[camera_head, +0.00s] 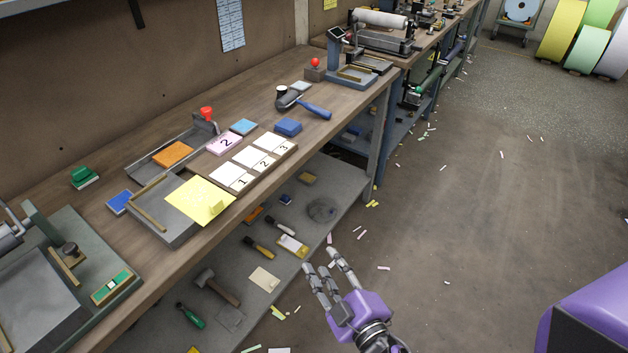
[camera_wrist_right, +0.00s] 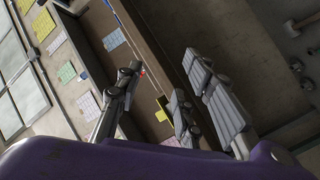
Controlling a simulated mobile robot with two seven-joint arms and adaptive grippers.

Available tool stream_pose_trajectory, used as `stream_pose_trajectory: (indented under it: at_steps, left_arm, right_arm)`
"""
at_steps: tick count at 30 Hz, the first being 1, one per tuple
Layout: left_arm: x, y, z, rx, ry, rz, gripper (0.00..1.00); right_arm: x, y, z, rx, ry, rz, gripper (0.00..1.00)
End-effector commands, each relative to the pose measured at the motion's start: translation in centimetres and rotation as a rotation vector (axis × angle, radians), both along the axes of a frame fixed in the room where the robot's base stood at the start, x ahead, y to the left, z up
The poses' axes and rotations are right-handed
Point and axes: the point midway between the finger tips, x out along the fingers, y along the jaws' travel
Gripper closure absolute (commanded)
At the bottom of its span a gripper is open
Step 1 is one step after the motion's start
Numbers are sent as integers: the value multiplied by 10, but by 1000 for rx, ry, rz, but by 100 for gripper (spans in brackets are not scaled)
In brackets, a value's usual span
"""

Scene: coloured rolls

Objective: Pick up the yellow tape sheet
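The yellow tape sheet (camera_head: 198,199) lies on a grey metal fixture (camera_head: 168,230) at the front edge of the workbench (camera_head: 255,103), with a small raised yellow tab near its front right corner. My right gripper (camera_head: 328,258) is to the right of the sheet, beyond the bench edge and apart from it. Its fingers are spread and empty, and they also show spread in the right wrist view (camera_wrist_right: 165,78). I cannot make out the sheet for sure in the wrist view. My left gripper is not in view.
Numbered white cards (camera_head: 251,160) and a pink card (camera_head: 223,143) lie behind the sheet. A blue pad (camera_head: 121,202) and an orange block (camera_head: 172,154) are close by. A lower shelf (camera_head: 322,185) holds tools. The floor on the right is mostly free, with paper scraps.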

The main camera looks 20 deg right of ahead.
Motion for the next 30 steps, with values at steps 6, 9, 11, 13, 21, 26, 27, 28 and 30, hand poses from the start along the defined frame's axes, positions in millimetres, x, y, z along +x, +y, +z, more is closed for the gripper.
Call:
stream_pose_trajectory:
  at_steps: [6,9,11,13,21,26,27,28,30]
  left_arm:
    - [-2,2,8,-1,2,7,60]
    - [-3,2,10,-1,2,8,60]
    - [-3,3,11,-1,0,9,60]
    - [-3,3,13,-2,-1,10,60]
    - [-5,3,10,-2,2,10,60]
    - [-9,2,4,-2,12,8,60]
    - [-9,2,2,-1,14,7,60]
    - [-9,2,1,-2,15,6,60]
    - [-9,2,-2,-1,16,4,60]
  right_arm:
    - [59,80,90,-405,-307,304,65]
    - [68,106,97,-553,-357,418,65]
    - [71,117,97,-619,-371,467,65]
    - [73,125,95,-675,-376,509,65]
    - [83,137,90,-724,-377,545,65]
    - [100,150,89,-723,-376,544,65]
    - [105,153,89,-722,-376,544,65]
    - [108,156,89,-721,-376,544,65]
    - [117,162,89,-721,-376,544,65]
